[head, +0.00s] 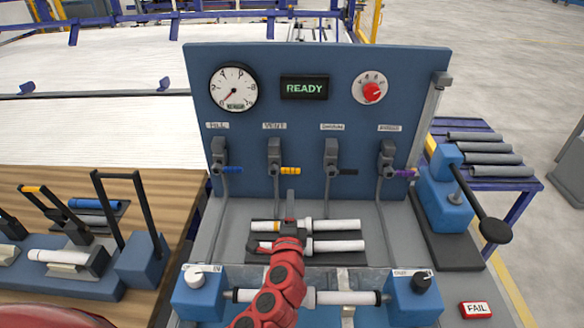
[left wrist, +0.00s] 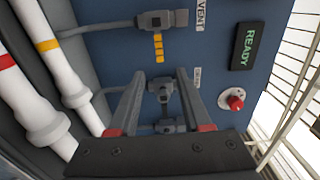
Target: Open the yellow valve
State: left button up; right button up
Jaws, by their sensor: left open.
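The yellow valve handle (head: 290,170) sticks out to the right from its grey valve body (head: 274,152), below the VENT label on the blue panel. In the left wrist view the yellow handle (left wrist: 158,46) shows beyond the fingertips, near the upper middle. My left gripper (head: 290,205) is in front of the panel, below the yellow handle and apart from it. In the left wrist view its two fingers (left wrist: 160,76) stand apart with nothing held; another grey valve shows behind the gap. My right gripper is in neither view.
Blue (head: 230,170), black (head: 348,172) and purple (head: 405,173) valve handles flank the yellow one. White pipes (head: 335,225) lie on a rack below, close to my arm. A blue press with a lever (head: 493,229) stands at right. The panel's display (head: 305,87) reads READY.

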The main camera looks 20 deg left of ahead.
aim_at(292, 173)
pick_arm(q)
jog(key=p+x, duration=0.2)
jog(key=x, duration=1.1)
jog(key=shift+w+a+f, duration=0.1)
jog(key=shift+w+a, duration=0.05)
jog(key=shift+w, duration=0.4)
grip_shut()
dwell(0.7)
